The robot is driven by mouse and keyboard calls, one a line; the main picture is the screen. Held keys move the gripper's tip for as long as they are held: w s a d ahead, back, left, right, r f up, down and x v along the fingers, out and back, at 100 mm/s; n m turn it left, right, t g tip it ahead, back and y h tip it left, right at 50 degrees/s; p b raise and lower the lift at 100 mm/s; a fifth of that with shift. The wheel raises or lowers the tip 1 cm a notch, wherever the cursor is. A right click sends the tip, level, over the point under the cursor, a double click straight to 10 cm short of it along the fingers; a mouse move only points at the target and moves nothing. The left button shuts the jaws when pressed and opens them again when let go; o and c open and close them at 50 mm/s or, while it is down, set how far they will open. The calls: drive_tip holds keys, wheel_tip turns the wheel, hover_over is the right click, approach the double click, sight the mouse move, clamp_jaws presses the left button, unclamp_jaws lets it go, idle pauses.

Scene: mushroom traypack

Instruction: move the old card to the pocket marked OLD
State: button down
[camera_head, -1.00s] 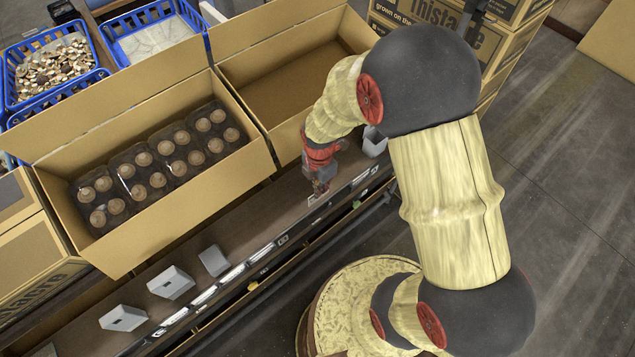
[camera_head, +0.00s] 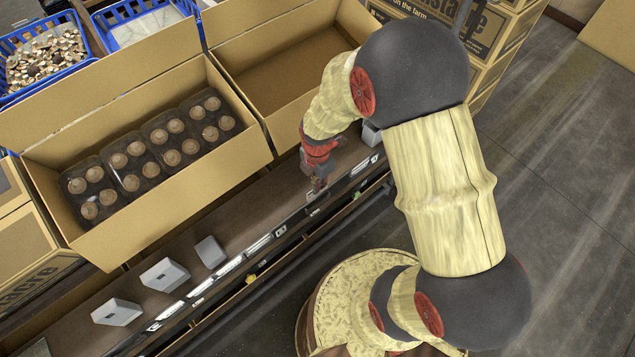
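My gripper (camera_head: 318,186) points down at the front edge of the brown shelf (camera_head: 235,215), right of the middle of the row of labels. Its fingers are small and dark here, and I cannot tell whether they are open or shut. A small pale piece, perhaps a card, shows right under the fingertips; I cannot tell whether they touch it. Several white cards or labels (camera_head: 258,244) line the shelf's front edge. Their print is too small to read, so I cannot tell which is the old card or which pocket is marked OLD.
Light grey blocks (camera_head: 165,275) stand on the shelf; another (camera_head: 371,133) is right of my gripper. Behind are a carton (camera_head: 185,222) of mushroom trays and an empty carton (camera_head: 262,112). Blue crates (camera_head: 88,62) stand at the back left. Open floor (camera_head: 570,200) lies at right.

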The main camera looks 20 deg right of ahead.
sight(318, 194)
drive_tip(key=shift+f+b, duration=2.3)
drive_tip(key=shift+f, duration=1.15)
drive_tip(key=shift+f, duration=0.2)
drive_tip(key=c, duration=2)
unclamp_jaws()
drive_tip(key=shift+o, duration=0.2)
wheel_tip(318, 194, up, 12)
